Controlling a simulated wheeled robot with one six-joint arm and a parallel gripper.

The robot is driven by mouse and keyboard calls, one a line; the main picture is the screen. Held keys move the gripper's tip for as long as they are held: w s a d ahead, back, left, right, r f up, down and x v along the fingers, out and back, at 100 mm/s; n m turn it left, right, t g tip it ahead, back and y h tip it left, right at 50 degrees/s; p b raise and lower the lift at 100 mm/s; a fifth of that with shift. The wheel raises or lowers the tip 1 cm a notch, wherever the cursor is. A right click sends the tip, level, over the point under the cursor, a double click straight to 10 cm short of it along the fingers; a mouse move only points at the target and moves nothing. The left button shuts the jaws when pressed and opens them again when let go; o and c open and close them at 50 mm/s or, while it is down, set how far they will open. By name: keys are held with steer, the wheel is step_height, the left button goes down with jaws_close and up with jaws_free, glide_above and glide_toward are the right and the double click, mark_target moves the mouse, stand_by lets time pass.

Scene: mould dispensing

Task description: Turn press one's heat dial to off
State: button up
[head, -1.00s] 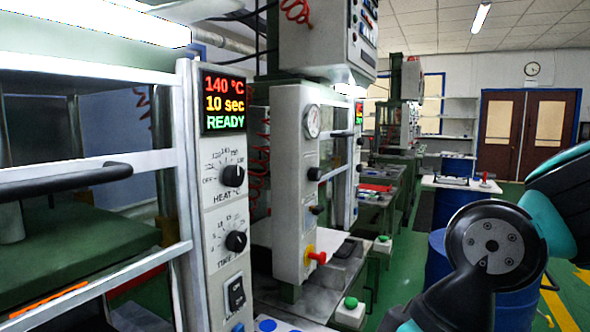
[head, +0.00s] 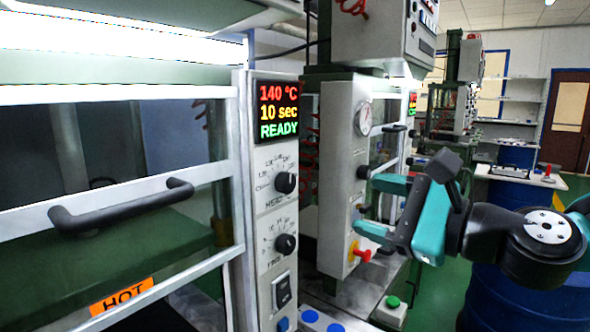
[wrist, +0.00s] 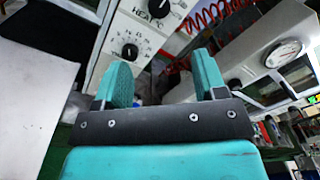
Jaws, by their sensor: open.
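Press one's heat dial (head: 285,182) is a black round knob on the white control panel (head: 262,230), under a display (head: 278,111) reading 140 °C, 10 sec, READY. The time dial (head: 285,244) sits below it. My gripper (head: 366,208) is open and empty, to the right of the panel and apart from both dials. In the wrist view the heat dial (wrist: 158,7) is cut by the top edge. The time dial (wrist: 130,51) shows just above the left finger there. My gripper's two teal fingers (wrist: 164,85) stand apart with nothing between them.
The press door with a black handle (head: 120,205) and a HOT label (head: 122,296) is at left. A second press panel (head: 340,180) with a gauge (head: 363,118) stands behind my gripper. A blue drum (head: 515,295) is at lower right.

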mark_target(290, 184)
steer(key=p+x, duration=1)
steer(key=x, duration=0.3)
steer(key=shift+a+r+p, duration=0.2)
steer(key=shift+p, duration=0.1)
steer(key=shift+w+a+f, duration=0.25)
steer(key=shift+w+a, duration=0.25)
steer(key=shift+a, duration=0.05)
steer(key=shift+c, duration=0.5)
steer(key=c, duration=0.8)
